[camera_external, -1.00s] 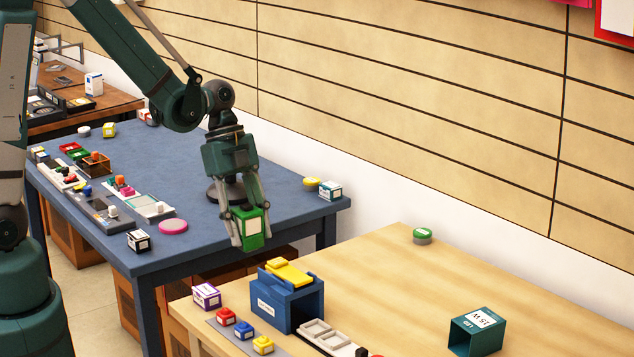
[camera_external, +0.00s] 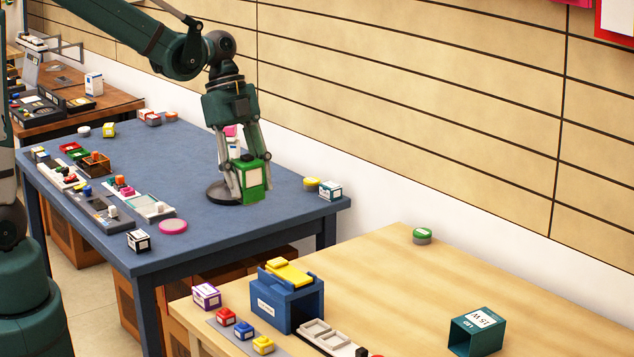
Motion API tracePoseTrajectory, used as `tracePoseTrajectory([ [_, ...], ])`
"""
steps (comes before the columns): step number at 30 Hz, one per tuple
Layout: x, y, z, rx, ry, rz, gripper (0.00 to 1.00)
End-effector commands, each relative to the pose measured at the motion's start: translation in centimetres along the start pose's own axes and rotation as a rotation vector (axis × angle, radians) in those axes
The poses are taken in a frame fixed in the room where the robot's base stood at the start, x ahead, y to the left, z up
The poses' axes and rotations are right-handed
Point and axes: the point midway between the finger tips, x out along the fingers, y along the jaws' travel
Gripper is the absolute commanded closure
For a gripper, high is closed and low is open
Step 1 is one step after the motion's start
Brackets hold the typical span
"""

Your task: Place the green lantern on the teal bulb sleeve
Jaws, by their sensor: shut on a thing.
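The green lantern (camera_external: 253,182) is a small green block with a pale front panel. My gripper (camera_external: 252,190) is shut on it, with a finger at each side, and holds it upright in front of the blue table's right part. Its exact height above the table is hard to tell. The teal bulb sleeve (camera_external: 461,338) lies on the light wooden table at the lower right. It is a teal box with a white "15 W LED" label on top and an open end facing the lower left. It stands well away from my gripper.
A dark blue box (camera_external: 272,309) with a yellow top, coloured blocks and a white tray (camera_external: 325,334) stand at the wooden table's front left. A green-topped round piece (camera_external: 422,236) is at its back. The table's middle is clear. A dark round base (camera_external: 222,193) is behind the lantern.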

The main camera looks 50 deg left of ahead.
Motion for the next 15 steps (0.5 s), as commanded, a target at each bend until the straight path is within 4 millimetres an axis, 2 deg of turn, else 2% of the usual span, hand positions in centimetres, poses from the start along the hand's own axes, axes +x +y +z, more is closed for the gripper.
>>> tracePoseTrajectory([
  [11,0.6,-3.7,-3.1,-0.001,-0.005,0.001,0.86],
  [15,1.0,-5.8,-5.1,-0.002,-0.007,0.0,0.86],
])
